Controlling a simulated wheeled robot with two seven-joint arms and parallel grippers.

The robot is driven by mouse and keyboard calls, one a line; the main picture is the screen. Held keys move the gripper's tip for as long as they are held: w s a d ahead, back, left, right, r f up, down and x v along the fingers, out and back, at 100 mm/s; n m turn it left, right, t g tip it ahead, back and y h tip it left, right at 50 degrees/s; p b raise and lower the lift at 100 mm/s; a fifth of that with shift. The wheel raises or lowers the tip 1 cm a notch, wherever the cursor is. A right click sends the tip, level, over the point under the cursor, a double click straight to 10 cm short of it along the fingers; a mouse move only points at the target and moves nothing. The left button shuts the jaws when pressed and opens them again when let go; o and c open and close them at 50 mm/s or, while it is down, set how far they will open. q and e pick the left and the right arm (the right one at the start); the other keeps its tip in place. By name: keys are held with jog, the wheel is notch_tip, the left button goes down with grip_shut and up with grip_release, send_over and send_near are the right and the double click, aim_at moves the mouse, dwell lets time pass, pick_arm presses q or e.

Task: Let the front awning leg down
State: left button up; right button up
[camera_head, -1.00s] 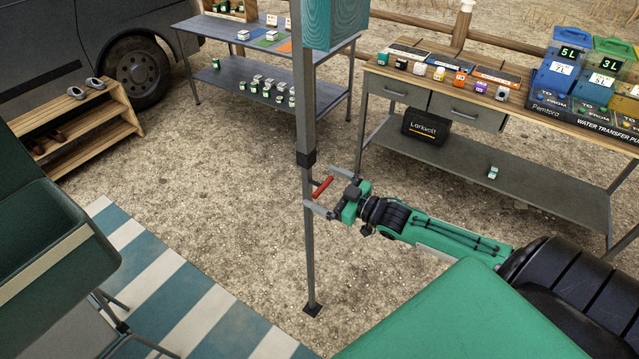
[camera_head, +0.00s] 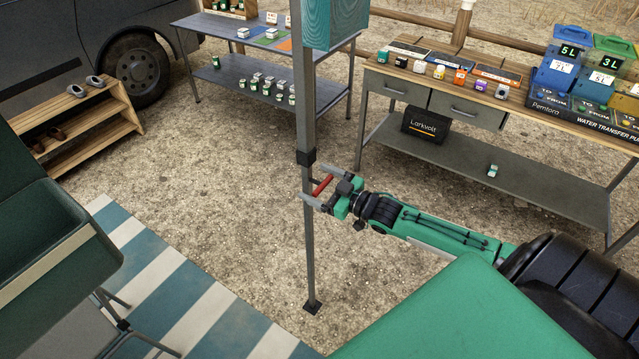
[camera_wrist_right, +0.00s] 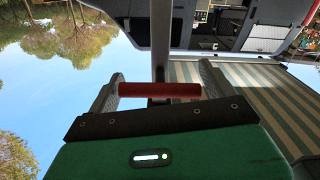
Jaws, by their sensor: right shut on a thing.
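The front awning leg (camera_head: 309,230) is a grey upright post with a black collar (camera_head: 306,157) and a dark foot (camera_head: 312,307) on the gravel. A red lever (camera_head: 322,187) sticks out from the leg just below the collar. My right gripper (camera_head: 318,186) is at the lever, its fingers on either side and shut on it. In the right wrist view the red lever (camera_wrist_right: 160,90) lies crosswise between the two fingers, with the grey leg (camera_wrist_right: 161,45) behind it. My left gripper is not in view.
A workbench (camera_head: 500,165) with jars and water containers stands at the right. A blue table (camera_head: 265,75) stands behind the leg. A shoe rack (camera_head: 85,115), a striped mat (camera_head: 190,290) and a green chair or bin (camera_head: 50,240) are at the left. Gravel around the foot is clear.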

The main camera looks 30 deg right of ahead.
notch_tip(320, 180, down, 12)
jog(key=b, duration=0.6)
jog(key=shift+b, duration=0.4)
jog(key=o, duration=1)
jog(key=shift+o, duration=1.2)
jog(key=shift+r, duration=0.1)
jog(key=shift+s+d, duration=0.25)
jog(key=shift+s, duration=0.3)
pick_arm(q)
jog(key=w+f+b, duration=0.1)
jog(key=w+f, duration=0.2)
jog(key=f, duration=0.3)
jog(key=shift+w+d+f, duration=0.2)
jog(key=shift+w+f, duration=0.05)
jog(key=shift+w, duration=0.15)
pick_arm(e)
send_near(311, 209)
jog(key=v, duration=0.6)
jog(key=shift+s+d, duration=0.15)
jog(key=shift+s, duration=0.15)
